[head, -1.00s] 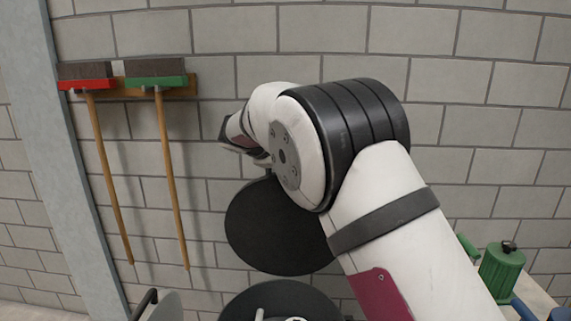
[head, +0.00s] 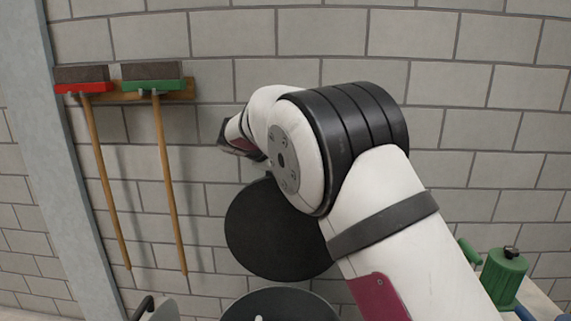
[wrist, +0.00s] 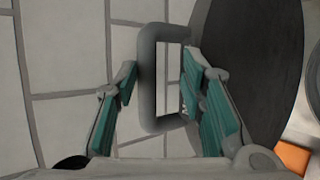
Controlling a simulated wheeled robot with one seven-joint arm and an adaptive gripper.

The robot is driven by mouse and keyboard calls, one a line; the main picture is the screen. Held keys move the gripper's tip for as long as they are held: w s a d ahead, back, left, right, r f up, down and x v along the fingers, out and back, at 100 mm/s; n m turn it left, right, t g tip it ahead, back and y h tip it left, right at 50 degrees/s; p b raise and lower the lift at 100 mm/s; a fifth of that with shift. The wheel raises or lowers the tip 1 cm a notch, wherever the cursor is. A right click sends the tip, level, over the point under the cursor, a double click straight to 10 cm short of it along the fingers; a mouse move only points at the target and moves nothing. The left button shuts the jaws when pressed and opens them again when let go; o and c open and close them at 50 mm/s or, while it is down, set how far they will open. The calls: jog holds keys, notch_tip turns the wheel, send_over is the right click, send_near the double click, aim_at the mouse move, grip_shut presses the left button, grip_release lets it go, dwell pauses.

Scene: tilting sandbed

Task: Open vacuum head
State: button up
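The vacuum head looks like the dark round lid (head: 278,232), standing tilted up above a dark round drum (head: 283,303) at the bottom of the head view. In the wrist view the lid's dark face (wrist: 245,60) fills the upper right. A grey U-shaped handle (wrist: 149,80) is at its left edge. My gripper (wrist: 160,78) is open, with one teal-padded finger on each side of the handle's long bar. I see a gap between the left finger and the bar; contact on the right is unclear. In the head view my arm hides the gripper and handle.
A red broom (head: 83,87) and a green broom (head: 153,85) hang on the brick wall (head: 320,40) at left. A grey post (head: 60,150) stands at far left. A green canister (head: 503,275) is at lower right. An orange object (wrist: 292,157) shows in the wrist view.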

jog(key=v, duration=1.2)
